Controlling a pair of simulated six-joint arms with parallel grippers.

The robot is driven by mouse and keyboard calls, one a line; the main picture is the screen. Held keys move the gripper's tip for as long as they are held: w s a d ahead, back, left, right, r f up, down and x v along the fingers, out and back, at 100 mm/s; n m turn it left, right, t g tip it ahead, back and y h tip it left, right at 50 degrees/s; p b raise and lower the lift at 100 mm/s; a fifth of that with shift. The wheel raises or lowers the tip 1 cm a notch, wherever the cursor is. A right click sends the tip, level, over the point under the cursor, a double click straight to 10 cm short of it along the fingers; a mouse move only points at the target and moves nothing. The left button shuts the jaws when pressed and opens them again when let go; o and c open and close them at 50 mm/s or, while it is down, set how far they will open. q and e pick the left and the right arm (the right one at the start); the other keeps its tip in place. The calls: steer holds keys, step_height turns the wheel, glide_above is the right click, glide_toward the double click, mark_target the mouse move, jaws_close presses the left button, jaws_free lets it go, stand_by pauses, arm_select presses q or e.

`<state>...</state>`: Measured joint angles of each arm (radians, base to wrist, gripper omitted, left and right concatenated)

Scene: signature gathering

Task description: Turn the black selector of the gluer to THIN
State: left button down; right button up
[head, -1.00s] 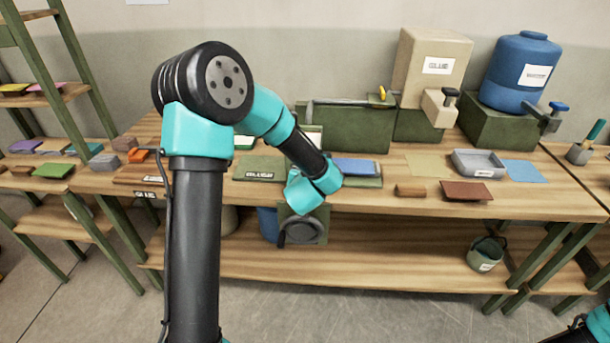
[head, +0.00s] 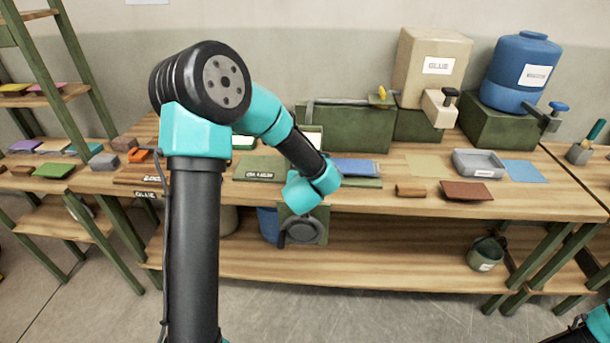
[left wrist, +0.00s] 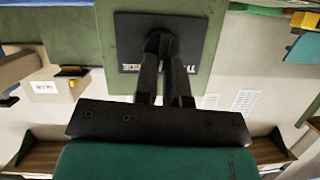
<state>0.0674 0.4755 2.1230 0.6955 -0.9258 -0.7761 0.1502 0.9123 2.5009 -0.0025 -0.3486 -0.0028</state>
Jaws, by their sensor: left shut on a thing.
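In the left wrist view the black selector (left wrist: 160,40) sits on a dark square plate (left wrist: 128,28) fixed to the green panel of the gluer (left wrist: 106,65). My left gripper (left wrist: 163,60) is shut on the selector, with its two black fingers at the knob's sides. The plate's lettering is partly covered by the fingers, so I cannot read the selector's setting. In the head view my left arm hides the selector and my left fingertips. My right gripper is not in view; only a bit of my right arm shows at the lower right corner.
A long green box (head: 350,128) stands behind my left wrist. A beige GLUE container (head: 432,85) and a blue tank (head: 520,72) stand to its right. A grey tray (head: 478,162) and a red-brown slab (head: 468,193) lie on the wooden bench (head: 400,207).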

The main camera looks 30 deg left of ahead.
arm_select(q)
steer(key=n+t+h, duration=0.1)
steer(key=n, duration=0.1)
steer(key=a+n+t+h, duration=0.1)
steer(key=n, duration=0.1)
steer(key=n+h, duration=0.2)
steer(key=n, duration=0.1)
steer(key=shift+s+a+f+t, duration=0.25)
steer(key=shift+s+f+t, duration=0.1)
steer(key=shift+s+t, duration=0.05)
stand_by(0.5)
steer(key=c, duration=1.2)
jaws_free()
